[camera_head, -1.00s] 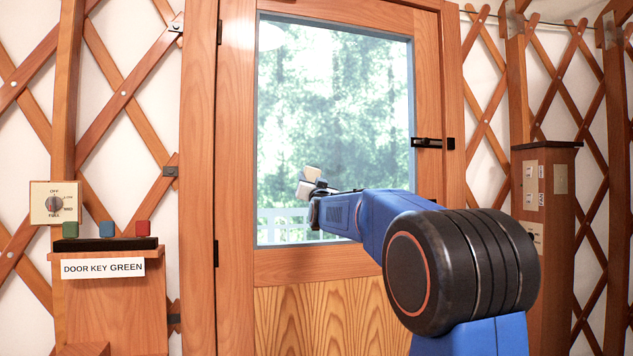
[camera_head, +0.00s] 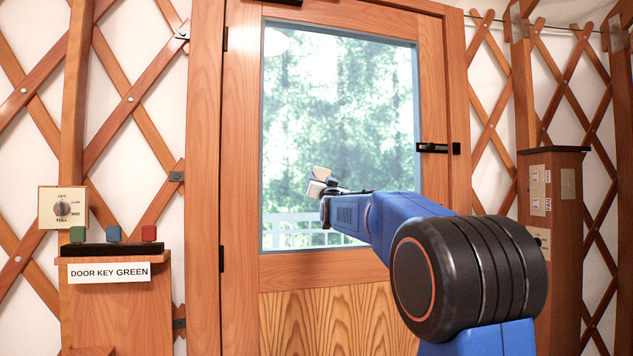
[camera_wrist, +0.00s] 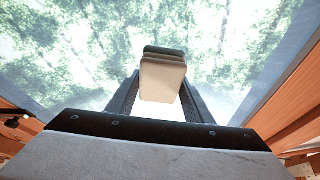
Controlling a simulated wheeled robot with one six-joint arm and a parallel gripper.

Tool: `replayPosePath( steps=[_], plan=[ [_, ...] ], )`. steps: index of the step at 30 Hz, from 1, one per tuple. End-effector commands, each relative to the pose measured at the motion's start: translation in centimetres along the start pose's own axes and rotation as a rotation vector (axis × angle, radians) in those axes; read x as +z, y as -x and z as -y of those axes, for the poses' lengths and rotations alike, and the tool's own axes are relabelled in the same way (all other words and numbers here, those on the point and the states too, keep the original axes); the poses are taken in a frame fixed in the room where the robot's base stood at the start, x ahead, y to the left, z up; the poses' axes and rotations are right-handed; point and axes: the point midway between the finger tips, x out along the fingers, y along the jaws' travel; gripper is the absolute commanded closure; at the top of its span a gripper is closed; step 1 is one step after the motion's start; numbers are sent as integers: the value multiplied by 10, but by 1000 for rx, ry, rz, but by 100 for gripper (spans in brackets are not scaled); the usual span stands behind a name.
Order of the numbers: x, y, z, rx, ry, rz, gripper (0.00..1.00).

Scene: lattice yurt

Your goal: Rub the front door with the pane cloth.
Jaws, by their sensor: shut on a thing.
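The front door (camera_head: 242,150) is wooden with a large glass pane (camera_head: 345,120) and a black latch (camera_head: 432,148) on its right side. My gripper (camera_head: 322,184) is in front of the lower left part of the pane. It is shut on the pane cloth (camera_wrist: 163,78), a folded cream pad with a dark greenish edge at its far end. In the wrist view the cloth stands between the two fingers, with the glass filling the view behind it. The cloth also shows as a pale block in the head view (camera_head: 319,174). Whether it touches the glass I cannot tell.
At left a wooden stand (camera_head: 112,310) bears green, blue and red blocks and a label reading "DOOR KEY GREEN". A dial (camera_head: 62,208) is on the lattice wall above. At right stands a wooden post with switches (camera_head: 540,190).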

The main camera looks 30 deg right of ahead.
Motion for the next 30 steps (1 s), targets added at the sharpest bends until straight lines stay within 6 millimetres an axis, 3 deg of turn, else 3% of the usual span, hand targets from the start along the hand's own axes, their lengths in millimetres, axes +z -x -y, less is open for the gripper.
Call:
replayPosePath(
  steps=[30],
  plan=[
    [-10,-7,-53,2,0,2,71]
  ],
)
